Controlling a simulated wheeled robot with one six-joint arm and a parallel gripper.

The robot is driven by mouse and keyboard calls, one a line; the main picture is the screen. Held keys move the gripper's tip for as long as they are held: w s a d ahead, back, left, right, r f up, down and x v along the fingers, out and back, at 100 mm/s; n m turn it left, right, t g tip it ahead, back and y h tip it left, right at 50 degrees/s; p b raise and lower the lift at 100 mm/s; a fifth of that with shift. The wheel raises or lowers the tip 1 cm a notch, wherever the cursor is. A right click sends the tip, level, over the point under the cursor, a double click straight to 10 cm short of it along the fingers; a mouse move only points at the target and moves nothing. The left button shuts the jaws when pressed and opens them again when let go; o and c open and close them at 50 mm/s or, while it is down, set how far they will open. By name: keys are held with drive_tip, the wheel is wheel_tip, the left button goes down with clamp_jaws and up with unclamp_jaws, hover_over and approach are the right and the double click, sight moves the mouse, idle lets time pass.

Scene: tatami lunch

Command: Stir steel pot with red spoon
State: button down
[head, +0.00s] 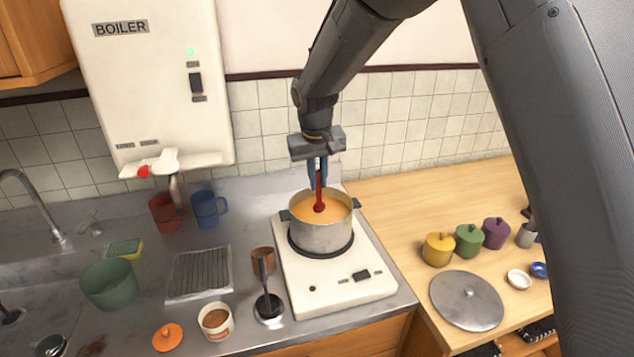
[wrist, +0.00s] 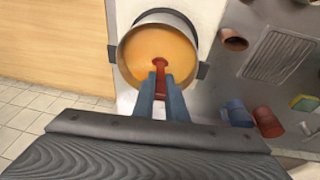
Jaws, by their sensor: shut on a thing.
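The steel pot (head: 322,238) stands on the black burner of a white cooker and holds orange soup (head: 332,208). In the wrist view the pot (wrist: 124,66) shows from above, with dark handles on two sides. My gripper (head: 318,182) is above the pot, with its blue fingers shut on the red spoon (head: 319,192). The spoon points down, and its lower end is at the soup inside the pot. In the wrist view the red spoon (wrist: 160,76) runs from between the fingers to the soup. How deep it reaches is hidden.
The white cooker (head: 342,284) sits on the steel counter. Yellow (head: 438,250), green and purple lidded jars and a round steel lid (head: 466,300) are on the wooden counter at right. A brown cup (head: 263,262) and a black ladle-like tool (head: 266,298) stand left of the cooker. The boiler (head: 150,80) hangs at left.

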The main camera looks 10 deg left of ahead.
sight(317, 171)
drive_tip(key=shift+p+v, duration=0.55)
drive_tip(key=shift+v, duration=1.6)
drive_tip(key=shift+w, duration=0.1)
